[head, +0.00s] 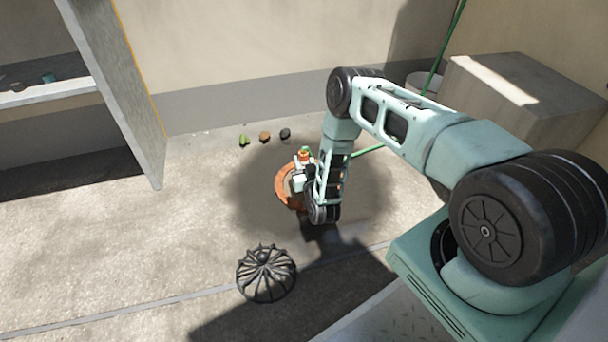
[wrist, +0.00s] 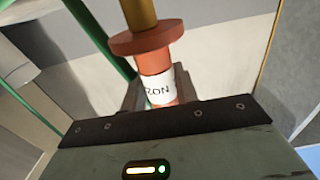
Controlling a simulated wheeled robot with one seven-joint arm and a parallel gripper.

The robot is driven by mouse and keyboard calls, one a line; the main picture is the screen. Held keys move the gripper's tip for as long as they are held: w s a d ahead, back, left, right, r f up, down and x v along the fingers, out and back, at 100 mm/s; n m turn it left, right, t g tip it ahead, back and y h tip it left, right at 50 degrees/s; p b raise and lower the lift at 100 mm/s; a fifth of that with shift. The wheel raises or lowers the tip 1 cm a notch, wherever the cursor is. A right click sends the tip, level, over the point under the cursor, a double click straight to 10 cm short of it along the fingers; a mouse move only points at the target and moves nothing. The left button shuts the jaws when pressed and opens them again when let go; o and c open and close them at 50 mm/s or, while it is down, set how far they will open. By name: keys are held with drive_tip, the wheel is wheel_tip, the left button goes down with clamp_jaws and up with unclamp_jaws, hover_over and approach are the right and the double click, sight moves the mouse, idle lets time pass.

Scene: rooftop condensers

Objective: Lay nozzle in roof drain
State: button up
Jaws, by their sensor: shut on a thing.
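My gripper (head: 301,172) is shut on the nozzle (head: 304,156). In the wrist view, the nozzle (wrist: 154,58) has an orange body with a wide collar, a brass-coloured end and a white label with partly visible letters. It stands between the two fingers (wrist: 158,95), pointing away from my palm. The roof drain (head: 284,187) is a rust-orange ring in a dark damp patch of the roof. My gripper and forearm are over its right part and hide much of it. I cannot tell the nozzle's height above the drain.
A black domed strainer (head: 265,274) sits on the roof in front. Several small lumps (head: 265,137) lie behind the drain. A green hose (head: 368,149) runs to the right; a white bucket (head: 422,80) and grey box (head: 520,95) stand back right. Left floor is clear.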

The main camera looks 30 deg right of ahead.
drive_tip(key=shift+f+b, duration=0.95)
drive_tip(key=shift+f, duration=0.65)
drive_tip(key=shift+f, duration=0.15)
drive_tip(key=shift+f, duration=0.1)
drive_tip(key=o, duration=1.1)
drive_tip(key=shift+c, duration=0.2)
